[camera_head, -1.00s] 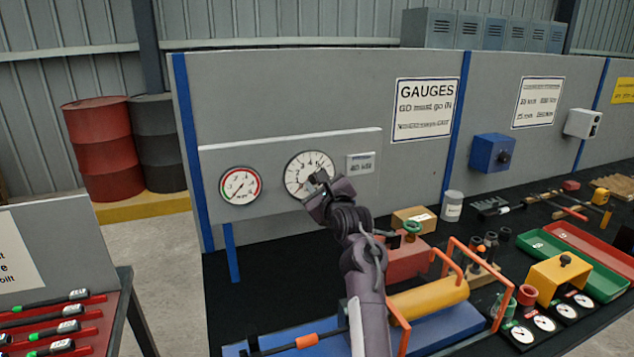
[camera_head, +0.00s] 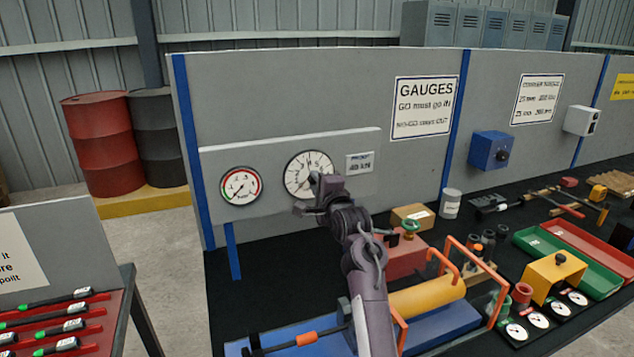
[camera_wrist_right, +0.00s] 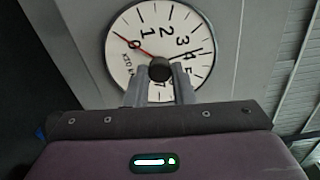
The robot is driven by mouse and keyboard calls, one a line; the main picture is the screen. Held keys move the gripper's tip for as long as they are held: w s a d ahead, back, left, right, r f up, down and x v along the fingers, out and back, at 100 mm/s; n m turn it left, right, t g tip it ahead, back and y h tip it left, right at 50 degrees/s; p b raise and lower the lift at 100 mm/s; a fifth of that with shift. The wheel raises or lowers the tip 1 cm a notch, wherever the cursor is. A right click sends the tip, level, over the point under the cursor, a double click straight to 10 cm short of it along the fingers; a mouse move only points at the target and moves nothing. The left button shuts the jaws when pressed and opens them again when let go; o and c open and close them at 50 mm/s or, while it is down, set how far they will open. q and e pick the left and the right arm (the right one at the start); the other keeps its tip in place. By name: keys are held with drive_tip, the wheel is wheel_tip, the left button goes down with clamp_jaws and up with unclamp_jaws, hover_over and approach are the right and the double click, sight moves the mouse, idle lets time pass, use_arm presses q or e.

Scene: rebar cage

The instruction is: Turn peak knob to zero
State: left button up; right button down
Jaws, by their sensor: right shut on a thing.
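The large white dial gauge (camera_head: 298,168) is on the grey panel, right of the smaller gauge. In the right wrist view, the dial (camera_wrist_right: 130,70) fills the top centre. Its dark round knob (camera_wrist_right: 159,69) sits at the dial's centre. My right gripper (camera_head: 316,186) is at the dial's lower right in the head view; its fingers are shut on the knob. A thin red hand (camera_wrist_right: 132,46) points close to the 0 mark. A black hand (camera_wrist_right: 188,56) points near the 4. The fingers hide the lower part of the dial. My left gripper is out of view.
A smaller gauge (camera_head: 241,187) with a red and green rim is at left on the same panel (camera_head: 215,160); a small label (camera_head: 360,163) is at right. Below, the bench holds a yellow cylinder (camera_head: 430,296) between orange bars, a red block and a carton (camera_head: 412,217).

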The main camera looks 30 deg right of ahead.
drive_tip(key=n+p, duration=0.1)
drive_tip(key=n, duration=0.5)
drive_tip(key=shift+f+n, duration=0.1)
drive_tip(key=shift+n, duration=0.2)
drive_tip(key=n, duration=0.6)
drive_tip(key=shift+a, duration=0.1)
drive_tip(key=n, duration=0.6)
drive_tip(key=shift+f+n, duration=0.15)
drive_tip(key=shift+n, duration=0.25)
drive_tip(key=n, duration=0.5)
drive_tip(key=shift+n+b, duration=0.3)
drive_tip(key=shift+a, duration=0.1)
